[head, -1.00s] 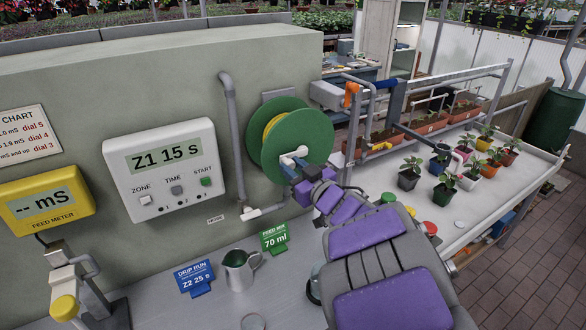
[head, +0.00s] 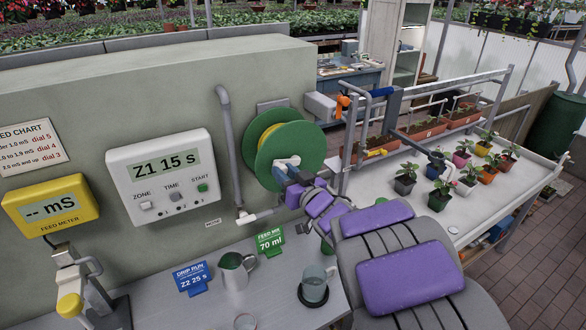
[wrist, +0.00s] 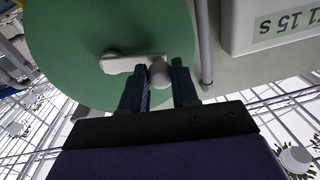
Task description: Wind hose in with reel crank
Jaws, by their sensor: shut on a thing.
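The green hose reel (head: 303,140) is mounted on the grey wall, with yellow hose (head: 268,133) showing at its left edge. A pale crank (head: 287,162) sits at the reel's hub, and in the wrist view its arm (wrist: 122,64) runs to a rounded knob (wrist: 161,74). My gripper (head: 283,174) reaches up to the front of the reel. In the wrist view its two dark fingers (wrist: 161,86) stand on either side of the knob and are shut on it. My arm hides part of the reel's lower right.
A control box (head: 161,175) and a grey pipe (head: 230,145) are on the wall left of the reel. A metal jug (head: 237,272) and a glass mug (head: 315,285) stand on the bench below. Potted plants (head: 439,195) cover the right-hand bench.

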